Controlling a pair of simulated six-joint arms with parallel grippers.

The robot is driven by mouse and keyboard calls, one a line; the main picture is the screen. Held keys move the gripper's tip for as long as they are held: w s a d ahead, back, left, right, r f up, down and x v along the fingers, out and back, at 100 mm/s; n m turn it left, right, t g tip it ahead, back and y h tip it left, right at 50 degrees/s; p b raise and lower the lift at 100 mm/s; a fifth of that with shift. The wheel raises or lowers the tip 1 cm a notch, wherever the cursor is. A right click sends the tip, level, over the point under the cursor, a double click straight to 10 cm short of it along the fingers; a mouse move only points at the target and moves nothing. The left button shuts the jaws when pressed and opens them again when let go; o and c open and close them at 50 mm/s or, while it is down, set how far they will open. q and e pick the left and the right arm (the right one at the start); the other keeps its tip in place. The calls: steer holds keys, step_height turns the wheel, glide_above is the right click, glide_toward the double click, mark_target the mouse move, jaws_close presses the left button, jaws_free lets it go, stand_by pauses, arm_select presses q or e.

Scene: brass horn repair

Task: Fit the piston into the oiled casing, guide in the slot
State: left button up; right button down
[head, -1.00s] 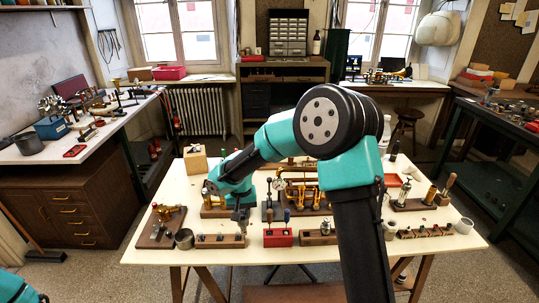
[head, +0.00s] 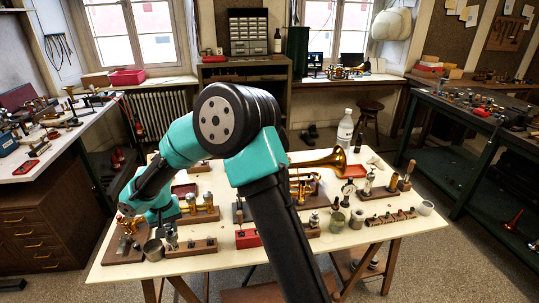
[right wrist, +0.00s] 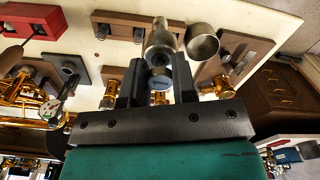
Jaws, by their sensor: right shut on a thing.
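My right gripper (right wrist: 158,85) is shut on a silver piston (right wrist: 160,45), which stands between the two dark fingers in the right wrist view. In the head view the gripper (head: 168,226) is at the left of the table, above the left end of a wooden rack (head: 195,249). I cannot tell whether the piston touches the rack. Brass casings on a wooden base (head: 202,210) stand just behind the rack. Brass parts (right wrist: 110,95) also show behind the fingers in the right wrist view. The guide and the slot cannot be made out. My left gripper is not in view.
A metal cup (head: 153,250) stands close to the gripper's left; it also shows in the right wrist view (right wrist: 201,42). A red block (head: 247,239) is right of the rack. A brass horn (head: 325,162), dial gauge (head: 348,188) and bottle (head: 345,128) are farther right.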

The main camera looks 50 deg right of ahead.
steer(key=s+d+r+n, duration=0.1)
steer(key=d+r+n, duration=0.2)
steer(key=d, duration=1.1)
steer(key=s+d+r+n, duration=0.1)
steer(key=d+r+n, duration=0.2)
steer(key=d+n, duration=0.7)
steer(key=s+d+r+n, duration=0.1)
steer(key=d+r+n, duration=0.2)
steer(key=d, duration=1.5)
steer(key=n, duration=0.3)
steer(key=shift+s+d, duration=0.3)
steer(key=shift+d, duration=0.1)
steer(key=shift+f, duration=0.15)
steer(key=shift+f, duration=1.8)
step_height(320, 180, down, 7)
stand_by(0.4)
steer(key=c, duration=0.8)
jaws_free()
steer(key=shift+r, duration=0.1)
steer(key=shift+c, duration=0.2)
